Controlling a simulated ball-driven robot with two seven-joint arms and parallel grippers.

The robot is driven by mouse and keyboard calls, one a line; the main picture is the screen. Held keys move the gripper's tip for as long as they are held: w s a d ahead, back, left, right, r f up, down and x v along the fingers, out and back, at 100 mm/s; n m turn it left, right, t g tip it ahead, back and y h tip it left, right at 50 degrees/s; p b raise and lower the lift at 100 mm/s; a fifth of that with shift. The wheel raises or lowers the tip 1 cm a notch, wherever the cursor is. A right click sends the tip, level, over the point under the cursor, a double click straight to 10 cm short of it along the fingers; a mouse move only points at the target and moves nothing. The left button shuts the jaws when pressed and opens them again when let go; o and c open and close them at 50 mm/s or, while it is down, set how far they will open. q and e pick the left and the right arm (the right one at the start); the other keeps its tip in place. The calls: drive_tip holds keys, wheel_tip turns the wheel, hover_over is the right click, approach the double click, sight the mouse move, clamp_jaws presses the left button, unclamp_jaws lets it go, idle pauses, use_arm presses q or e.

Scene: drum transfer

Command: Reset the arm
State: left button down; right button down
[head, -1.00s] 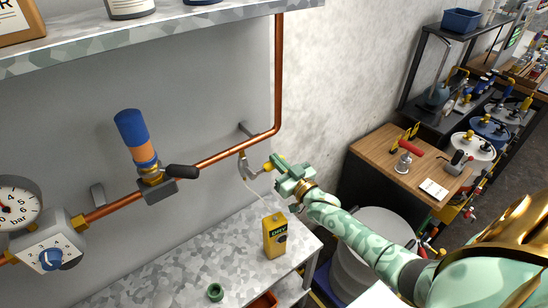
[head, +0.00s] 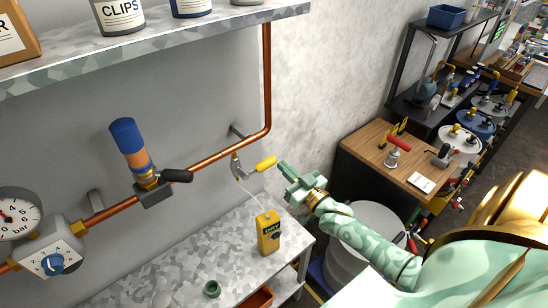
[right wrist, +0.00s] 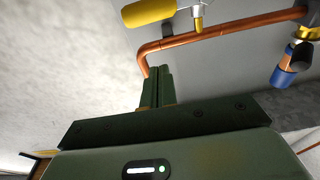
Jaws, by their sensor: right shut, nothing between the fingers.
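My right gripper (head: 285,170) is shut and empty in the head view. It is just right of a small hook-shaped valve fitting with a yellow handle (head: 265,163) below the copper pipe, with a small gap between them. In the right wrist view the closed fingers (right wrist: 157,88) point toward the pipe's bend, and the yellow handle (right wrist: 149,12) shows above them. My left gripper is not in view.
The copper pipe (head: 215,155) runs along the wall with a blue-orange valve (head: 130,143) and a gauge (head: 17,218). A yellow box (head: 269,235) and a green ring (head: 212,289) stand on the speckled bench (head: 190,270). A wooden table (head: 375,160) stands right, and a shelf (head: 180,38) overhead.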

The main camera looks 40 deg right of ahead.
drive_tip(key=shift+s+f, duration=0.15)
drive_tip(key=shift+s, duration=0.7)
drive_tip(key=shift+f, duration=0.1)
drive_tip(key=s+f+n+g+h+b, duration=0.1)
drive_tip(key=s+f+g, duration=0.3)
drive_tip(key=f, duration=0.7)
drive_tip(key=s+f+g+b, duration=0.25)
drive_tip(key=s+f, duration=0.35)
drive_tip(key=f, duration=0.5)
drive_tip(key=s+f+n+g+h+b, duration=0.1)
drive_tip(key=s+f+g, duration=0.35)
drive_tip(key=f, duration=0.65)
drive_tip(key=s+a+f+g+b, duration=0.4)
drive_tip(key=s+f, duration=0.7)
drive_tip(key=s, duration=0.3)
drive_tip(key=s+a+f+n+g+b, duration=0.1)
drive_tip(key=s+a+f+g+b, duration=0.2)
drive_tip(key=s+f, duration=0.8)
drive_tip(key=s+a+b, duration=0.2)
drive_tip(key=s+a, duration=0.1)
drive_tip(key=a, duration=0.1)
drive_tip(key=shift+s+g+y, duration=0.25)
drive_tip(key=shift+g+y, duration=0.05)
drive_tip(key=shift+g, duration=0.1)
